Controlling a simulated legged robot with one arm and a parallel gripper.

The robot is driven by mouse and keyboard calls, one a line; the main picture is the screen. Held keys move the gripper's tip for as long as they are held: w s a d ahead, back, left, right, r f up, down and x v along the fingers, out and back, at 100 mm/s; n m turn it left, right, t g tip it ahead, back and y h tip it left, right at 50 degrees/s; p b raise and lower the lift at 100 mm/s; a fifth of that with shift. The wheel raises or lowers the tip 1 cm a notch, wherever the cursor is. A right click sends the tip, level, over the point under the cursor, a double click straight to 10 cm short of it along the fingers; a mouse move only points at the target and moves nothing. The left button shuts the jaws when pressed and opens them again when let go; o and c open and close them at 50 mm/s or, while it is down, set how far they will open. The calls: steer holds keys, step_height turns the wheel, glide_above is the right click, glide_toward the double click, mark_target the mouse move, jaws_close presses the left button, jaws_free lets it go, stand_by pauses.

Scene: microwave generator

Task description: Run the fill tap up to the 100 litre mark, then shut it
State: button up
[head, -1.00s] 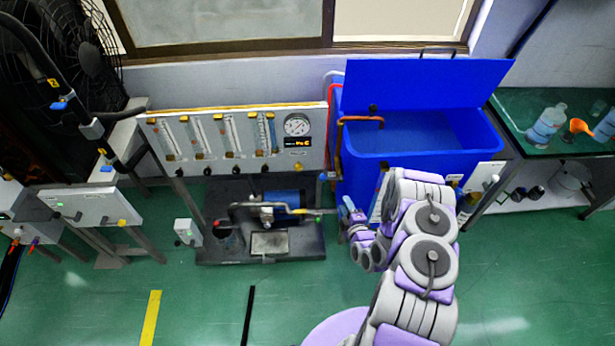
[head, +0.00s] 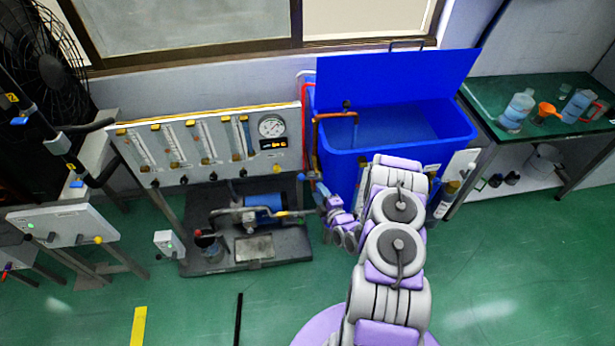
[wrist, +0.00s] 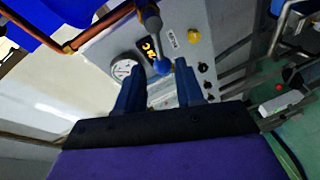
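The blue tank (head: 385,132) stands by the wall with its lid up. A copper pipe (head: 335,117) bends over its rim; it also shows in the wrist view (wrist: 78,42). A small lever with a grey stem and a blue rounded end (wrist: 161,66), apparently the tap handle, lies between my fingers in the wrist view. My gripper (wrist: 158,73) is open around that end, with gaps visible on both sides. In the head view my gripper (head: 318,190) is at the tank's left front corner, where the tap is too small to make out. No litre mark or water level is readable.
A white panel (head: 190,150) with flow tubes, a round gauge (head: 271,127) and a lit display stands left of the tank. A pump on a dark base (head: 215,262) sits below it. A green table (head: 560,95) with jugs stands right. Green floor in front is clear.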

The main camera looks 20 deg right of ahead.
mark_target(310, 178)
steer(key=w+f+b, duration=0.1)
steer(key=w+b, duration=0.1)
steer(key=w, duration=0.8)
steer(key=shift+w+f, duration=0.15)
steer(key=shift+w, duration=0.1)
steer(key=shift+c, duration=0.4)
jaws_close()
